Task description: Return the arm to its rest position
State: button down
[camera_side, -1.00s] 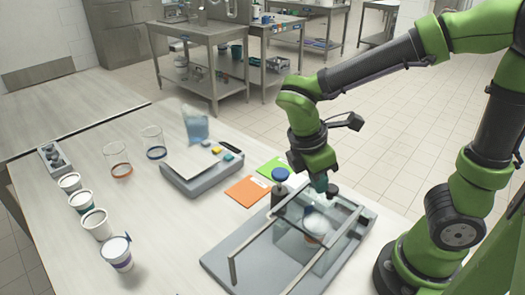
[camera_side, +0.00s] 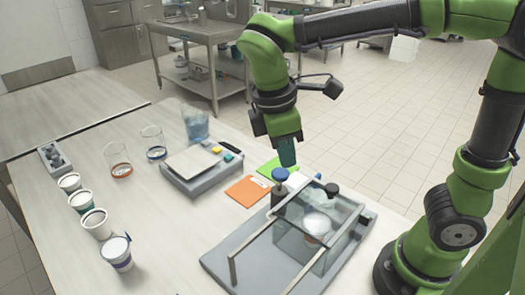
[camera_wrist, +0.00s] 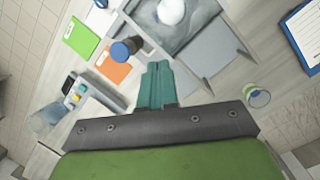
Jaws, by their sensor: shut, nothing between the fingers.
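My gripper (camera_side: 287,152) is shut and empty. It points down in the side view, raised above the table near the green card (camera_side: 276,167) and a blue-capped bottle (camera_side: 280,186). In the wrist view its teal fingers (camera_wrist: 158,84) are together with nothing between them. My arm reaches in from the right and is bent at the elbow.
A glass-walled frame (camera_side: 232,268) on a grey base stands below right of the gripper, with a white-topped cup (camera_side: 317,225) inside. A scale (camera_side: 194,162), a beaker (camera_side: 195,124), two glasses (camera_side: 118,160) and several white cups (camera_side: 116,252) stand to the left. The air above is clear.

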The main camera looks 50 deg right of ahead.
jog(key=s+d+m+t+y, duration=0.4)
jog(key=d+m+t, duration=0.4)
jog(key=m, duration=0.6)
jog(key=shift+d+m, duration=0.15)
jog(key=shift+m, duration=0.15)
jog(key=c, duration=1.8)
grip_release()
